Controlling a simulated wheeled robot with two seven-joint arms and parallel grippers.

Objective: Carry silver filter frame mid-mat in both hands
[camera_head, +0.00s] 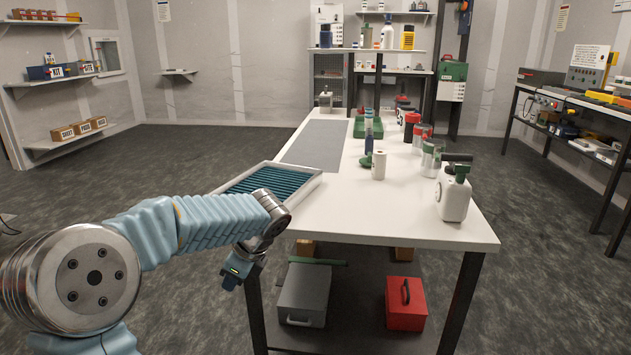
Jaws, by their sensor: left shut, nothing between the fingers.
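The silver filter frame (315,178) has a pale metal rim around dark teal pleats. It lies flat at the left edge of the white bench, near the front end of the grey mat (318,145). My left forearm covers its near left part. My left gripper (230,283) hangs beside the bench's left edge, lower than the frame and apart from it. It points down and is shut with nothing in it. My right gripper is not in view.
A white bottle with a green top (453,198) stands near the bench's (400,224) right front edge. A white roll (379,165) and several jars line the middle and right. The mat looks clear. A grey case (305,292) and red box (406,302) sit below.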

